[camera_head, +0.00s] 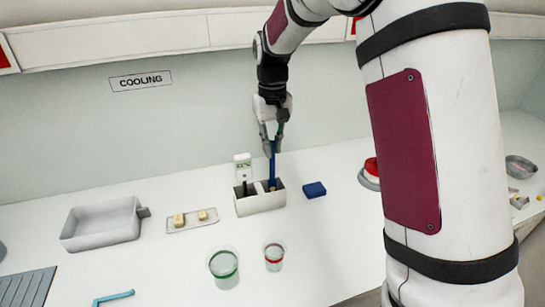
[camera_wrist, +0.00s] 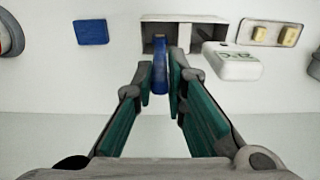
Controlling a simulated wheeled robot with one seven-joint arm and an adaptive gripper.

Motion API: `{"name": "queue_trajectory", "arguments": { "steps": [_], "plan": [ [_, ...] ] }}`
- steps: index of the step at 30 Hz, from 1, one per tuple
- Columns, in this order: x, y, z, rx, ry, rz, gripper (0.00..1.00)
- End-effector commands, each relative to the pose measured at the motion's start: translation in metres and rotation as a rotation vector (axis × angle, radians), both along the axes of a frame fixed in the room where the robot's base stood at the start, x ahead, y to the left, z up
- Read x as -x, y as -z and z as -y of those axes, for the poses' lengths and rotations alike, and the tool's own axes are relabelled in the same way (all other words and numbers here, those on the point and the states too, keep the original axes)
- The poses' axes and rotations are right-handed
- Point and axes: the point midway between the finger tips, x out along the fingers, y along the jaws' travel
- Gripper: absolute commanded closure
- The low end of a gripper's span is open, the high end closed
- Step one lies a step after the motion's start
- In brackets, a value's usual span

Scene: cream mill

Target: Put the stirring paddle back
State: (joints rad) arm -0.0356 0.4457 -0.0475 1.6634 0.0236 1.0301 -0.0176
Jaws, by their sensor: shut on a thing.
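The blue stirring paddle (camera_head: 272,170) is upright in my gripper (camera_head: 271,142). Its lower end is at the right-hand compartment of a white two-part holder (camera_head: 262,204) and looks to be inside it; the lowest part is hidden by the front wall. In the wrist view the paddle (camera_wrist: 160,66) stands between my gripper's green-padded fingers (camera_wrist: 162,78), which are shut on it. The holder (camera_wrist: 187,18) shows just beyond the fingertips there.
A white thermometer (camera_head: 243,166) stands at the holder's left compartment. A blue block (camera_head: 314,190) lies right of the holder. A small tray (camera_head: 190,224) with yellow pieces and a grey bin (camera_head: 98,232) are left. Two cups, green-banded (camera_head: 224,264) and red-banded (camera_head: 274,255), stand in front.

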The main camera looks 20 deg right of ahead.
Motion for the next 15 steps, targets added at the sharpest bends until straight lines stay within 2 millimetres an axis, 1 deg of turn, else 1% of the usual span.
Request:
{"name": "queue_trajectory", "arguments": {
  "steps": [6,8,15],
  "plan": [
    [0.002,0.027,0.000,0.000,0.000,-0.004,1.00],
    [0.001,0.033,0.000,0.000,0.000,-0.004,1.00],
    [0.000,0.035,0.000,0.000,0.000,0.000,1.00]
  ]
}}
